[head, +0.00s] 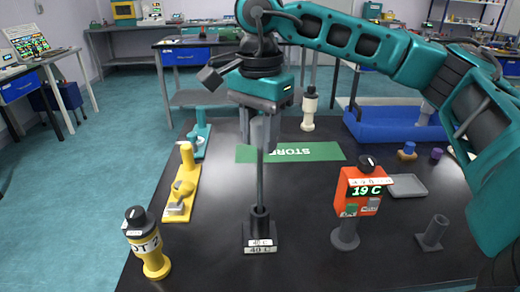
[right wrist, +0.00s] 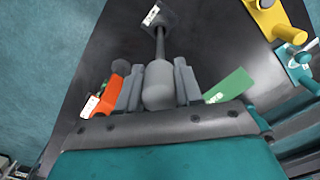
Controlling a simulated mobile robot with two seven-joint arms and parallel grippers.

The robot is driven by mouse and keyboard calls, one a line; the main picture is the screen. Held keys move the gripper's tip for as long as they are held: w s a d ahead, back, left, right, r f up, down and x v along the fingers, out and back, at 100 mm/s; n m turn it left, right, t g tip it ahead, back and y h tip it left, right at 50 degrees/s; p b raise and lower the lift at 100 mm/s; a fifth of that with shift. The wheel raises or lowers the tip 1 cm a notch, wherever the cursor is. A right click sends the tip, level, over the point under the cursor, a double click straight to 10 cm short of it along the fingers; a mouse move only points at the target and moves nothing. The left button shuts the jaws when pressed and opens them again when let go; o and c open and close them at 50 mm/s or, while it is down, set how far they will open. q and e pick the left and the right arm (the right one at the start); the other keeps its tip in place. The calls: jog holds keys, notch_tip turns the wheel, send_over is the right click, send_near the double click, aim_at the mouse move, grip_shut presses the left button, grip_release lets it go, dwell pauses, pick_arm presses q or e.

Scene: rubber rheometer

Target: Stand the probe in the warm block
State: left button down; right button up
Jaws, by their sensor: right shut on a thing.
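The probe (head: 261,175) is a long thin grey rod with a thicker grey handle. My right gripper (head: 262,122) is shut on its handle, and the handle (right wrist: 158,85) shows between the two fingers in the right wrist view. The probe hangs upright, tip down. Its lower end meets the collar of a dark block (head: 259,228) labelled 40 C; the depth of the tip inside is hidden. The block also shows at the top of the right wrist view (right wrist: 158,15). A red-orange display (head: 365,190) reading 19 C stands to the right. My left gripper is not in view.
A green STORE mat (head: 325,151) lies behind the probe. A yellow device (head: 147,248) and a yellow stand (head: 184,185) are at the left. A grey tube holder (head: 432,233), a grey tray (head: 406,186) and a blue tray (head: 395,127) are at the right.

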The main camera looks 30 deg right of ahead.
aim_at(260, 150)
jog(key=shift+f, duration=1.6)
jog(key=shift+f, duration=0.15)
jog(key=o, duration=1)
jog(key=shift+o, duration=0.2)
jog(key=shift+r, duration=0.55)
notch_tip(260, 150, up, 11)
jog(key=shift+r+p, duration=0.15)
jog(key=shift+p, duration=0.45)
